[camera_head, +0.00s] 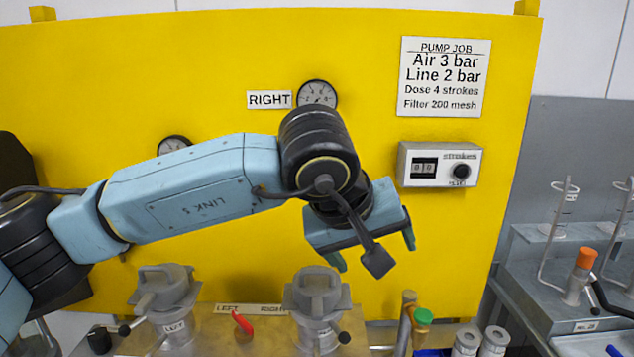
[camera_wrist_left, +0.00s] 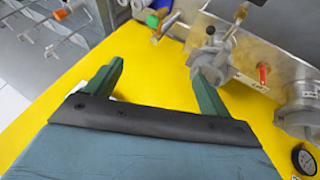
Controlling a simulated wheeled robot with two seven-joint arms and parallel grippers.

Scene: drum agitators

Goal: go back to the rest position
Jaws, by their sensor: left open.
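My left gripper (camera_head: 374,258) is in the head view, at the end of the blue arm that comes in from the left. It hangs in front of the yellow panel (camera_head: 90,80), above and to the right of the right grey pump (camera_head: 317,291). In the left wrist view its two green fingers (camera_wrist_left: 162,80) are spread apart with nothing between them. The left grey pump (camera_head: 165,293) stands below my arm. My right gripper is in neither view.
A strokes counter (camera_head: 437,165) and a job sign (camera_head: 445,77) are on the panel. A red lever (camera_head: 242,323) sits between the pumps. A green-capped pipe (camera_head: 422,317) rises right of them. A grey bench (camera_head: 555,290) with wire racks and an orange-capped item (camera_head: 585,258) is at the right.

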